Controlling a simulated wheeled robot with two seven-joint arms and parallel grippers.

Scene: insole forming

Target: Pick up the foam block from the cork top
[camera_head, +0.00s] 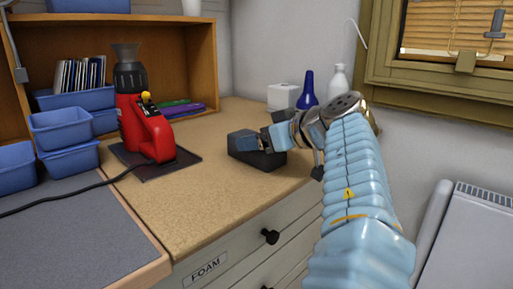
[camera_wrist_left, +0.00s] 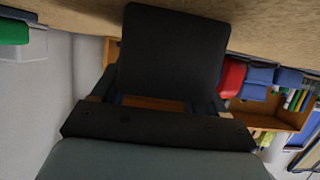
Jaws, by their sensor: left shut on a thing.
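The foam block (camera_head: 250,157) is dark grey, almost black, and is at the cork top (camera_head: 215,200) near its front right edge. My left gripper (camera_head: 268,141) reaches it from the right and is shut on it. In the left wrist view the foam block (camera_wrist_left: 172,48) fills the space between the two fingers, with the cork surface right behind it. I cannot tell whether the block touches the cork or is slightly lifted. My right gripper is not in view.
A red machine (camera_head: 148,130) stands on a dark mat to the left, its black cable (camera_head: 60,199) crossing the grey mat. Blue bins (camera_head: 60,128) are at the far left. A blue bottle (camera_head: 307,91) and white bottle (camera_head: 338,84) stand behind. The cork between machine and block is clear.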

